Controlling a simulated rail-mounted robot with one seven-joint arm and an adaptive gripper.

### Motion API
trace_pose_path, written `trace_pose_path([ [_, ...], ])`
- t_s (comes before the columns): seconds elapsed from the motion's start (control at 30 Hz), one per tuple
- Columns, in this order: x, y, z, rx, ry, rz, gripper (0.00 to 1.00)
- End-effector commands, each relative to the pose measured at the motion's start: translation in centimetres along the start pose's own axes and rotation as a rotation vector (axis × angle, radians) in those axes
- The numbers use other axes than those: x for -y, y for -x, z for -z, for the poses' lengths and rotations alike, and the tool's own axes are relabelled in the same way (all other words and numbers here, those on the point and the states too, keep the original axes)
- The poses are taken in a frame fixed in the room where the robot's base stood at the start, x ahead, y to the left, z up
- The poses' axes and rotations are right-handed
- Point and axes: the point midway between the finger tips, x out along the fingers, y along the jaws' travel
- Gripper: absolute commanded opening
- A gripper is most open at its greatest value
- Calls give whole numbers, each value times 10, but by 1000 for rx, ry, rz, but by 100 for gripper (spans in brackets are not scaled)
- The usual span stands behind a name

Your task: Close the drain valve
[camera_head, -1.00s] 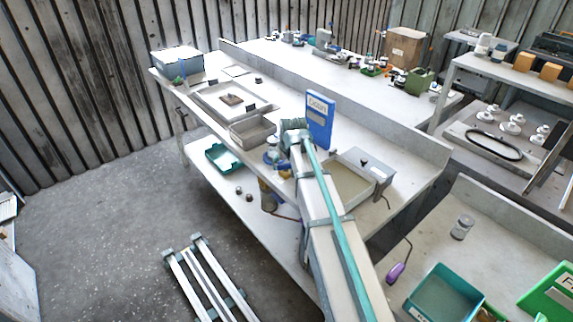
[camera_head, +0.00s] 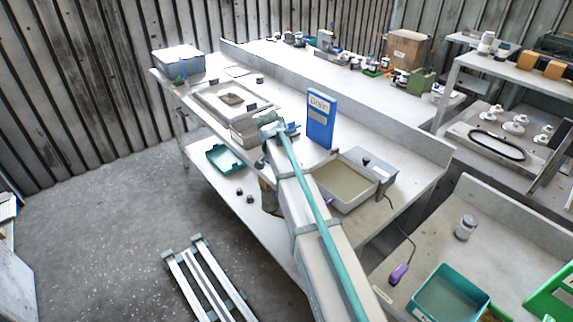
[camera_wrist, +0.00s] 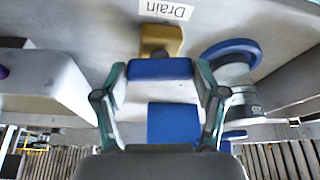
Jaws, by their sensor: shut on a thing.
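In the wrist view, a brass valve body (camera_wrist: 160,38) sits under the "Drain" label (camera_wrist: 165,10), which appears upside down. A blue valve handle (camera_wrist: 160,69) lies in front of the brass body. My gripper (camera_wrist: 160,78) has a finger at each end of this handle and is shut on it. Another blue piece (camera_wrist: 172,122) shows lower down between the fingers; I cannot tell whether it belongs to the same handle. In the head view, my arm's end is at the workbench's front edge, hiding the valve and the fingers.
A round blue handwheel (camera_wrist: 230,52) on a grey fitting stands close to the right finger. A pale box-like part (camera_wrist: 55,85) is at left. In the head view, a blue sign panel (camera_head: 320,120) and a grey basin (camera_head: 345,185) stand right of my arm.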

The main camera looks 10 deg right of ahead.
Motion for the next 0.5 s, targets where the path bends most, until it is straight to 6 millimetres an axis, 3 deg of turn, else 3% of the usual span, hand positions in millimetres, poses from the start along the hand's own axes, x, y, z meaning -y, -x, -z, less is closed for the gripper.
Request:
trace_pose_path([
  [0.5, 2, 0, 0, 1, -197, -79, 36],
])
